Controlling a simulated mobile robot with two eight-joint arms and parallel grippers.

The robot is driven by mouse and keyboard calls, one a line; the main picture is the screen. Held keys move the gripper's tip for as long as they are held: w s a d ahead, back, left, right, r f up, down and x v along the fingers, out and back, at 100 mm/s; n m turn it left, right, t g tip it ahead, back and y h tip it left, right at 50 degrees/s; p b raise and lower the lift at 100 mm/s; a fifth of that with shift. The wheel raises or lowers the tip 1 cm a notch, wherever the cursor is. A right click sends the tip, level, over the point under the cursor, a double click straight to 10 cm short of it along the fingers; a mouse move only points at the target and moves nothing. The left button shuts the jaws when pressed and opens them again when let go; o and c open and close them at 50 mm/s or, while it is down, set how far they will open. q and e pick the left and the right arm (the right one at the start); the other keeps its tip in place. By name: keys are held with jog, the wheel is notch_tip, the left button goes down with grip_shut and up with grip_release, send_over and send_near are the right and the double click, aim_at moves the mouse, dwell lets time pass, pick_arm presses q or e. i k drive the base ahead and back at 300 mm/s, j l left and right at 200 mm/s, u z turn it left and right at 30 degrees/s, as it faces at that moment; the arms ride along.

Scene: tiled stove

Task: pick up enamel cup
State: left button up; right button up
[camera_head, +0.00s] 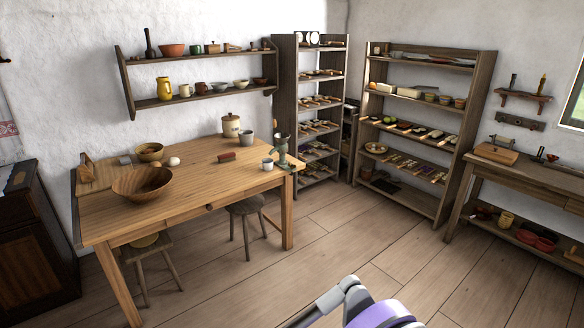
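A small pale grey cup (268,164) stands upright near the right front corner of the wooden table (208,180). A larger grey cup or pot (246,138) stands behind it, near a lidded cream jar (231,126). Several mugs, among them a white one (186,91) and a brown one (201,88), stand on the wall shelf (125,82). I cannot tell for sure which of these is the enamel cup. Neither gripper shows; only grey and purple parts of my own body show at the bottom.
Wooden bowls (143,182) stand at the left. Stools (246,207) stand by the table. Loaded shelves (440,130) and a workbench (548,178) line the right. The floor (330,245) between is clear.

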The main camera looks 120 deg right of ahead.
aim_at(266, 166)
jog(key=z, duration=3.7)
